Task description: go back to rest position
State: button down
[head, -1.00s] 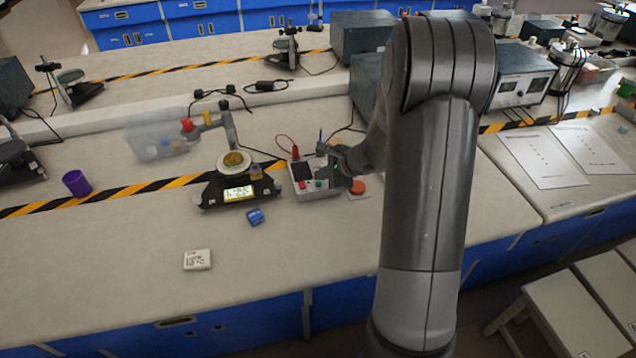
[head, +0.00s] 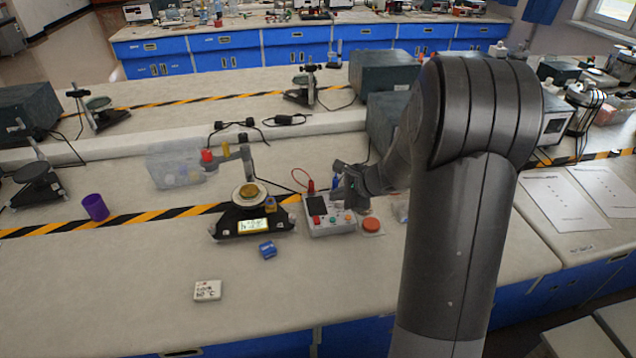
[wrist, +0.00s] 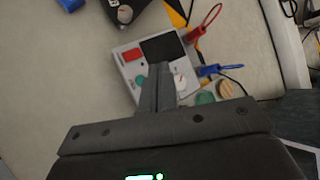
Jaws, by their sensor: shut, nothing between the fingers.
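My gripper (head: 345,185) is at the end of my bent arm, on the right of the head view. It is above and beside a white control box with a dark screen, red button and knobs (head: 322,229). In the wrist view my gripper (wrist: 160,70) has its two fingers together with nothing between them. They cover part of the control box (wrist: 128,74). The gap between fingertips and box is hard to judge.
A black balance (head: 250,222) stands left of the box, with a small blue block (head: 267,249) in front. A purple cup (head: 95,207), clear bin (head: 172,165) and white labelled block (head: 207,291) are farther left. Red and blue plugs (wrist: 208,71) rise by the box.

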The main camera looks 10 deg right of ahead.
jog(key=s+a+r+n+g+h, duration=0.1)
jog(key=s+a+r+n, duration=0.2)
jog(key=s+r+n, duration=0.3)
jog(key=s+a+r+n+g, duration=0.1)
jog(key=s+a+r+n, duration=0.3)
jog(key=s+r, duration=0.3)
jog(key=s+d+r+n+h, duration=0.1)
jog(key=s+n, duration=0.3)
jog(key=s, duration=0.5)
jog(key=s+d+r+n+h, duration=0.2)
jog(key=s+r+n+h, duration=0.1)
jog(key=s, duration=0.6)
jog(key=shift+s+d+r+n+t+h, duration=0.2)
jog(key=shift+n+t+h, duration=0.2)
jog(key=shift+n+h, duration=0.3)
